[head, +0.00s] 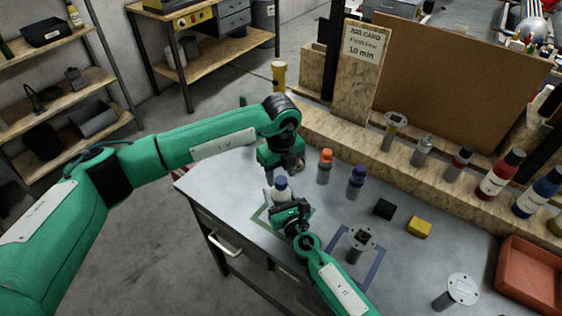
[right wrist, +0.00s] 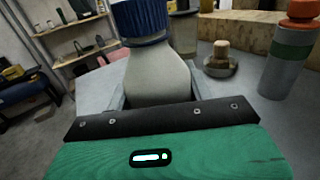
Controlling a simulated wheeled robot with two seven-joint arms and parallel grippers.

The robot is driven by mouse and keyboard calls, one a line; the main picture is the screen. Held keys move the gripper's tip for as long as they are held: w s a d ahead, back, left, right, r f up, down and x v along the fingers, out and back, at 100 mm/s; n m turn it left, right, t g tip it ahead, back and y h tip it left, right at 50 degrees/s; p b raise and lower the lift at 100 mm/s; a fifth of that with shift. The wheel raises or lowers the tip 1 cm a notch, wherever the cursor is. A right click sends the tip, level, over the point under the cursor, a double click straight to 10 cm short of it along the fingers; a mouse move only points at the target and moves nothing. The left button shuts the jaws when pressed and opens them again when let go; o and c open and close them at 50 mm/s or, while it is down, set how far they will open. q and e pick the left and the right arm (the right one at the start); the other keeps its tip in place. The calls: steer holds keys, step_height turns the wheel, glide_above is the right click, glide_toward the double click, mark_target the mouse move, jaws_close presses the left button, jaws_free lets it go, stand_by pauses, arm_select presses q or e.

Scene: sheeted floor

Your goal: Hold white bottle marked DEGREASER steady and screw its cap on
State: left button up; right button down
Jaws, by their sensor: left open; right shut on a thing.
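A white bottle (head: 281,196) with a blue cap (head: 281,183) stands upright near the table's left side. No DEGREASER marking is readable on it. The cap sits on top of the bottle's neck; I cannot tell how tightly. My right gripper (head: 288,212) is shut on the bottle's body. The bottle (right wrist: 160,82) and its ribbed blue cap (right wrist: 141,20) also show in the right wrist view, rising behind the dark jaw edge. My left gripper (head: 287,172) is open just above and behind the cap, pointing down, its fingers partly hidden.
An orange-capped bottle (head: 325,166) and a purple-capped bottle (head: 356,182) stand right of the grippers. A black block (head: 384,208), a yellow block (head: 419,227) and a red bin (head: 525,275) lie farther right. A grey flanged part (head: 361,241) stands at a blue square outline.

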arm_select(q)
steer(key=shift+f, duration=0.95)
